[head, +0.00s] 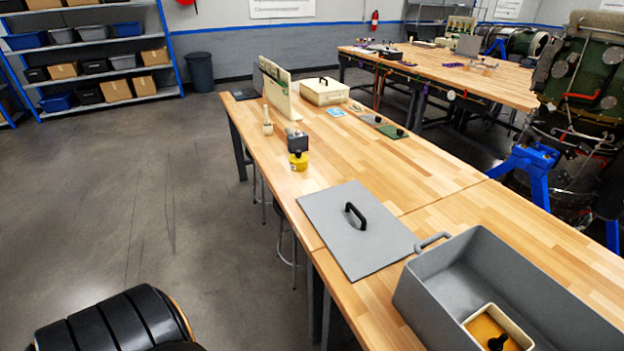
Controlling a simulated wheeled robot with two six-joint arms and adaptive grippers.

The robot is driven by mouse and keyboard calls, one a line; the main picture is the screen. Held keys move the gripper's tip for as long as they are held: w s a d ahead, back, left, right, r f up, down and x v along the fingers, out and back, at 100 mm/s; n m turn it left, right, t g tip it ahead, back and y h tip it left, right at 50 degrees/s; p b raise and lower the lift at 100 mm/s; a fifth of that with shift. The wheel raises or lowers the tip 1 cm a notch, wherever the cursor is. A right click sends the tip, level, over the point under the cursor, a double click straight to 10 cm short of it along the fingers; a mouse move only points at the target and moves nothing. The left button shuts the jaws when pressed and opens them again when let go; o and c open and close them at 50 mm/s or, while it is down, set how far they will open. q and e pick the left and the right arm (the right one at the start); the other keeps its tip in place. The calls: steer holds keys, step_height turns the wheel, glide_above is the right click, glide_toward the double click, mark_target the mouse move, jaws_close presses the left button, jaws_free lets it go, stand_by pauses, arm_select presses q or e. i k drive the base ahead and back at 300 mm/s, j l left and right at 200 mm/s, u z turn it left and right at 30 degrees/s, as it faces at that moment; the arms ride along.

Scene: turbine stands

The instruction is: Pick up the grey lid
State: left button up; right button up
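The grey lid (345,240) lies flat on the wooden table, close to its left edge. It is a square plate with a black arched handle (355,213) standing up near its middle. Its right corner lies close to the grey box. Neither of my grippers shows in the head view. A black rounded part of my own body shows at the bottom left, over the floor and apart from the lid.
The open grey box (440,287) stands right of the lid, with a small yellow-topped container (488,330) inside. A yellow object (299,162), a mallet (267,122) and a cream box (323,91) stand farther back. The table's middle is clear.

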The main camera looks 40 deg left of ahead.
mark_target(364, 237)
steer(key=j+u, duration=0.2)
steer(key=u, duration=0.15)
steer(key=j+u, duration=0.3)
steer(key=z, duration=1.2)
steer(key=l+u, duration=0.1)
steer(key=u, duration=1.1)
steer(key=k+j+u, duration=0.1)
steer(key=j+u, duration=0.15)
steer(key=u, duration=0.15)
steer(key=j+u, duration=0.35)
steer(key=k+l, duration=0.05)
steer(key=l, duration=0.05)
